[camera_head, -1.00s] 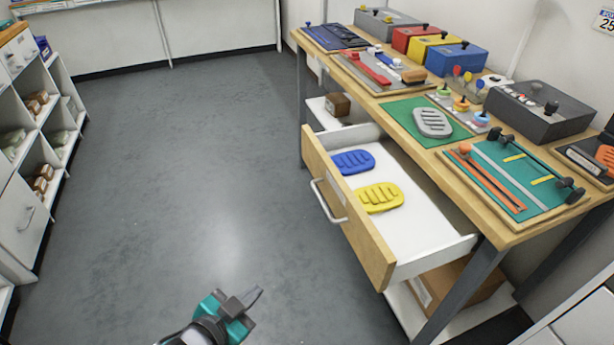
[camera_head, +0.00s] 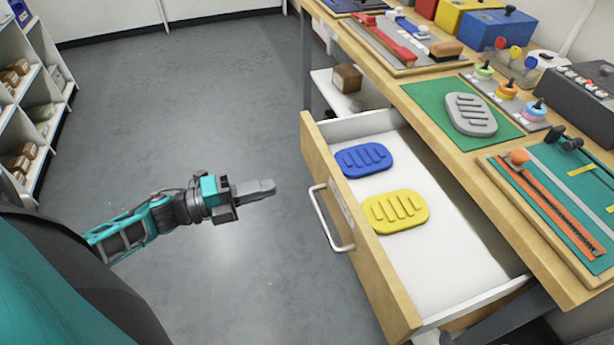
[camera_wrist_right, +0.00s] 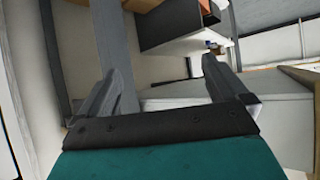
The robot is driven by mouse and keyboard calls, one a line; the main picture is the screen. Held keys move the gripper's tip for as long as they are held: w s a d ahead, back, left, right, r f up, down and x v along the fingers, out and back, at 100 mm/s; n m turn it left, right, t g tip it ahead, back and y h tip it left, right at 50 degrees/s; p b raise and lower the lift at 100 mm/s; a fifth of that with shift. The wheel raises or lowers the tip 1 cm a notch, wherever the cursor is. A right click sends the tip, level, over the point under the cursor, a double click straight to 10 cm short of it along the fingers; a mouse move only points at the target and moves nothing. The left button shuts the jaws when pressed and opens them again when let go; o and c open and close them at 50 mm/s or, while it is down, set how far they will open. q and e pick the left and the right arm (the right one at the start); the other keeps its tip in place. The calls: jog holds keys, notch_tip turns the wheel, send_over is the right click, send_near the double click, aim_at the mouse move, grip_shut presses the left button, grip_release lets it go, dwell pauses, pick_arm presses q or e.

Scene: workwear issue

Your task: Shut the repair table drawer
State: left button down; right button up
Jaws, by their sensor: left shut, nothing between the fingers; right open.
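The repair table drawer (camera_head: 365,235) stands pulled out from under the wooden table top (camera_head: 480,172). It has a wooden front with a metal bar handle (camera_head: 328,220). A blue pad (camera_head: 363,158) and a yellow pad (camera_head: 395,213) lie inside on its white floor. My left gripper (camera_head: 272,187) is shut and empty in the head view. It is left of the drawer front and handle, apart from them, pointing right. My right gripper (camera_wrist_right: 160,80) shows only in the right wrist view, open, with nothing visible between its fingers.
On the table top are a green mat (camera_head: 440,110) with a grey pad (camera_head: 470,114), a teal board (camera_head: 560,190) and several coloured boxes. Shelves (camera_head: 35,100) stand at the left. The grey floor (camera_head: 200,110) between shelves and drawer is clear.

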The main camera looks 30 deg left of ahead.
aim_at(321, 175)
pick_arm(q)
jog(key=x, duration=0.8)
jog(key=shift+w, duration=0.1)
jog(key=shift+w+d, duration=0.15)
jog(key=shift+w, duration=0.15)
jog(key=shift+w+d, duration=0.15)
jog(key=shift+d, duration=0.05)
pick_arm(e)
jog(key=shift+w+a+r, duration=0.1)
jog(key=shift+w+r, duration=0.1)
jog(key=shift+w, duration=0.25)
